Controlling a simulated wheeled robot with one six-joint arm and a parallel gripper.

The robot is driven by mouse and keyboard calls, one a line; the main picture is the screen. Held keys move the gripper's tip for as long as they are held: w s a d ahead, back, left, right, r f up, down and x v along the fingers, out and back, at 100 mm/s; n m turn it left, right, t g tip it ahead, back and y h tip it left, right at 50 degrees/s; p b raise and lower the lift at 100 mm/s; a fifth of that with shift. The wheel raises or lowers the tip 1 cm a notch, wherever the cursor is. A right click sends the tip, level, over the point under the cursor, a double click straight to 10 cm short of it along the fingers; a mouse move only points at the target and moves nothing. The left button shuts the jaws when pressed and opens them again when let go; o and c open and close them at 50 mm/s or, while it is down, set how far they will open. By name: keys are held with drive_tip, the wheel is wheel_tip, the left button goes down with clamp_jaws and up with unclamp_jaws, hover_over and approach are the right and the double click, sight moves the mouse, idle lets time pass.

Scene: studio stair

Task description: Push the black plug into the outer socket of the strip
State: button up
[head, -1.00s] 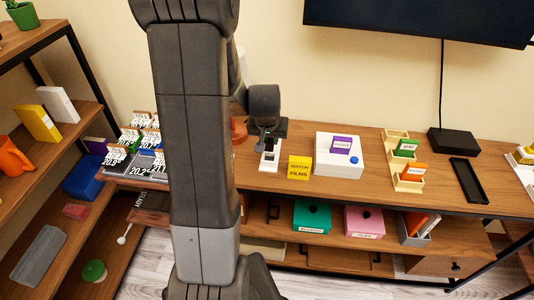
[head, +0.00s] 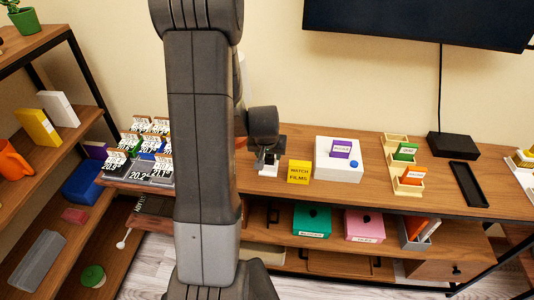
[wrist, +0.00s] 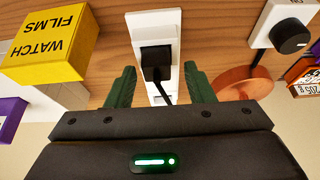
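The white strip (wrist: 152,24) lies on the wooden counter and shows in the middle of the wrist view. The black plug (wrist: 156,60) is on the strip's face, its dark cord running toward my gripper. I cannot tell how deep the plug sits. My gripper (wrist: 159,70) is open, its two green fingers apart on either side of the strip, with the plug between and slightly beyond the tips. Nothing is held. In the head view my gripper (head: 267,160) is over the strip (head: 267,171) and hides most of it and the plug.
A yellow "Watch Films" box (head: 299,172) stands close to the right of the strip. In the wrist view, a white unit with a black knob (wrist: 290,38) and a copper-coloured round object (wrist: 237,88) flank the other side.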

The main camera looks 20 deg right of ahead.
sight(269, 157)
drive_tip(key=v, duration=1.2)
drive_tip(key=shift+w+d, duration=0.1)
drive_tip(key=x, duration=1.1)
drive_tip(key=shift+f, duration=0.3)
drive_tip(key=shift+w, duration=0.1)
drive_tip(key=shift+d+r, duration=0.1)
drive_tip(key=shift+r, duration=1.35)
drive_tip(key=shift+f, duration=0.15)
